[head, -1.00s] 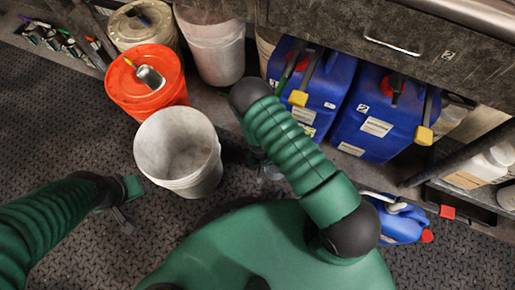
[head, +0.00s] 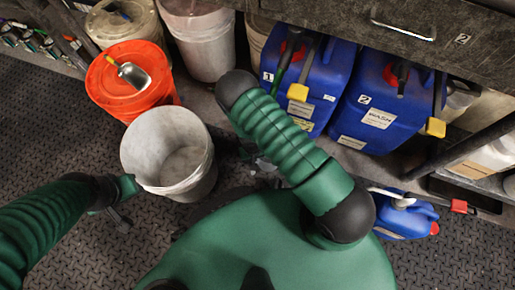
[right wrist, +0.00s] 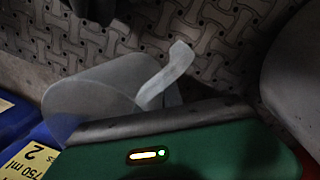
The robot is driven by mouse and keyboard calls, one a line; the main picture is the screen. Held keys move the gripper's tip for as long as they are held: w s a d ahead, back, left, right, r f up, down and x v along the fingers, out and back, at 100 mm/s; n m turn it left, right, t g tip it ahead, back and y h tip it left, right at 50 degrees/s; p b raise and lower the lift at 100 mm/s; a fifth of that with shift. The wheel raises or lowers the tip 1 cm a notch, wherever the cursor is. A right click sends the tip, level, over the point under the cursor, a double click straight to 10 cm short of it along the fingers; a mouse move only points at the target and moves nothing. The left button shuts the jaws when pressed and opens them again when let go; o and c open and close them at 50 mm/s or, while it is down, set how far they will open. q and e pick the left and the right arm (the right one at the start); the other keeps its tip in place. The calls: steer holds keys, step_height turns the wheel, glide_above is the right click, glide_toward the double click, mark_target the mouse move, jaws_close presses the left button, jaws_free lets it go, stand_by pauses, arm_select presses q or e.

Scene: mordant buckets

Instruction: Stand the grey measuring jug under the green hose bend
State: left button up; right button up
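The grey measuring jug (right wrist: 95,103) is translucent, with a pale handle (right wrist: 168,76). In the right wrist view it lies just beyond my green gripper housing, over the patterned floor. In the head view only a small clear part of it (head: 264,166) shows beside my right arm. A green hose (head: 288,66) runs along the front of the blue container marked 1 (head: 328,80); its bend is not clear. My right gripper's fingers are hidden in the head view, and its grip on the jug is unclear. My left gripper (head: 124,206) is beside the white bucket; its finger gap is unclear.
The empty-looking white bucket (head: 207,170) stands left of my right arm. A second blue container (head: 362,120) stands under the counter. A small blue jug (head: 402,222) is at right. Floor at lower left is clear.

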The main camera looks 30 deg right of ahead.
steer(key=o, duration=0.4)
steer(key=shift+o, duration=0.2)
step_height(320, 180, up, 13)
steer(key=a+p, duration=0.1)
steer(key=p, duration=0.7)
steer(key=shift+w+f+p, duration=0.2)
steer(key=shift+w+p, duration=0.1)
